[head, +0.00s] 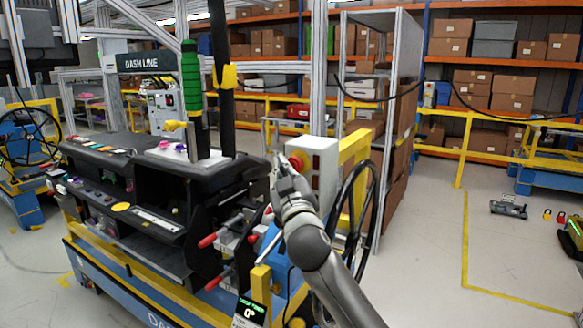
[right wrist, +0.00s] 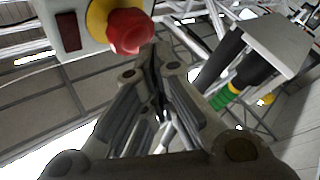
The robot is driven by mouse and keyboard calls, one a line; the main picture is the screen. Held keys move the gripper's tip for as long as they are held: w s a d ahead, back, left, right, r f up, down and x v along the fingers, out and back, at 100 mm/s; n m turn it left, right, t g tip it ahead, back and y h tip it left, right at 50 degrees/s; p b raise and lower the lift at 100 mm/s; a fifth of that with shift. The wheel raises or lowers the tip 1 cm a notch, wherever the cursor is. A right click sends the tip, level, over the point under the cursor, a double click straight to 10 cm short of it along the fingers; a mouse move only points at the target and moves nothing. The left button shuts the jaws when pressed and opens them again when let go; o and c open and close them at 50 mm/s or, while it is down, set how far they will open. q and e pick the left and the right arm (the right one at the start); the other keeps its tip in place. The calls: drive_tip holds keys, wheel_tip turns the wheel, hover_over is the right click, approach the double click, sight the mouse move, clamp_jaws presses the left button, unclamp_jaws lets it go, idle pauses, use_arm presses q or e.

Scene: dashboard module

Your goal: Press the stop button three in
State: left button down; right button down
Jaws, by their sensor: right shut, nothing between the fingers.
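A red mushroom stop button (head: 296,163) sits on the left side of a light grey box (head: 323,165) beside the dashboard module. In the right wrist view the red button (right wrist: 130,31) sits on a yellow collar (right wrist: 101,20), and the grey box also carries a dark red rectangle (right wrist: 68,31). My right gripper (head: 281,162) is shut and empty, its fingertips close to the button. In the right wrist view the fingertips (right wrist: 157,52) appear just below and right of the button; I cannot tell whether they touch. The left gripper is not in view.
The black dashboard module (head: 125,165) with coloured buttons stands left of my right arm. A green-handled tool (head: 191,75) hangs above it. A black steering wheel (head: 357,205) is close on the right of the arm. Open floor (head: 430,240) lies farther right.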

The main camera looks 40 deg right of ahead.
drive_tip(key=shift+s+a, duration=0.15)
drive_tip(key=shift+a, duration=0.1)
drive_tip(key=a, duration=0.1)
drive_tip(key=s+a, duration=0.1)
drive_tip(key=a, duration=0.1)
drive_tip(key=s+a, duration=0.1)
drive_tip(key=shift+a, duration=0.3)
drive_tip(key=shift+w, duration=0.1)
idle(0.8)
